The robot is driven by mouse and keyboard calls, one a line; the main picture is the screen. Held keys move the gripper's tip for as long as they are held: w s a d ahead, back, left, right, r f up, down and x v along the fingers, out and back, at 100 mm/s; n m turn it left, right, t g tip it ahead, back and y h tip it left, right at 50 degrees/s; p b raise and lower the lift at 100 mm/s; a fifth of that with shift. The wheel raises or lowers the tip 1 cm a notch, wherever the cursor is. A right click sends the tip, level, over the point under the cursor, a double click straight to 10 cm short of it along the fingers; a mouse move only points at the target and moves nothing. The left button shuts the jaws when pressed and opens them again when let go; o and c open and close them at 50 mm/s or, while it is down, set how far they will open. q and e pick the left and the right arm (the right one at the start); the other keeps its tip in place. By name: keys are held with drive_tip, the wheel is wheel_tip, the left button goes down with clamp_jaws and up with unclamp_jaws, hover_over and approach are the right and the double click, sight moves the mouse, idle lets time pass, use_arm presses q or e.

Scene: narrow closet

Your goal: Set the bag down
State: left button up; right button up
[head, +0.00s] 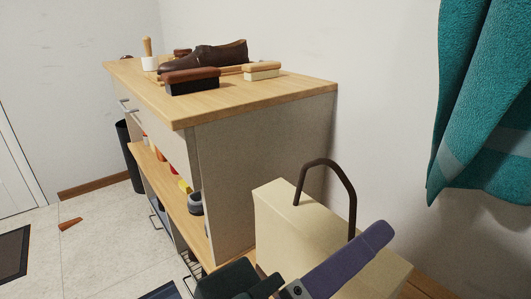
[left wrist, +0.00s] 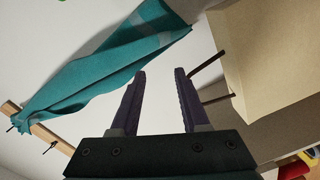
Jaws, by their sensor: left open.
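The bag is a cream, boxy one (head: 280,208) with a dark brown arched handle (head: 327,162) standing up from its top. It stands upright at the lower right of the head view, by the end of the cabinet. My left gripper (left wrist: 160,74) is open, with purple fingers. In the head view one purple finger crosses in front of the bag and hides its lower part. In the left wrist view the bag (left wrist: 270,50) is at the upper right, and its handle (left wrist: 207,68) reaches the right finger. Nothing shows between the fingers. My right gripper is not seen.
A wood-topped cabinet (head: 255,98) holds a brown shoe (head: 205,57) and brushes (head: 192,80). A teal towel (head: 485,110) hangs at the right. A wooden surface (head: 430,288) shows beside the bag.

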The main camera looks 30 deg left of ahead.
use_arm(q)
drive_tip(key=s+d+f+m+g+h, duration=0.1)
drive_tip(key=s+f+m+g+h, duration=0.15)
drive_tip(key=f+m+g, duration=0.35)
drive_tip(key=s+a+f+m+g+y, duration=0.3)
drive_tip(key=s+a+m+g+y, duration=0.2)
drive_tip(key=s+a+y, duration=0.3)
drive_tip(key=s+a+g, duration=0.1)
drive_tip(key=s+a, duration=0.2)
drive_tip(key=a, duration=0.2)
drive_tip(key=shift+a+g, duration=0.15)
drive_tip(key=shift+g, duration=0.15)
drive_tip(key=shift+s+f, duration=0.1)
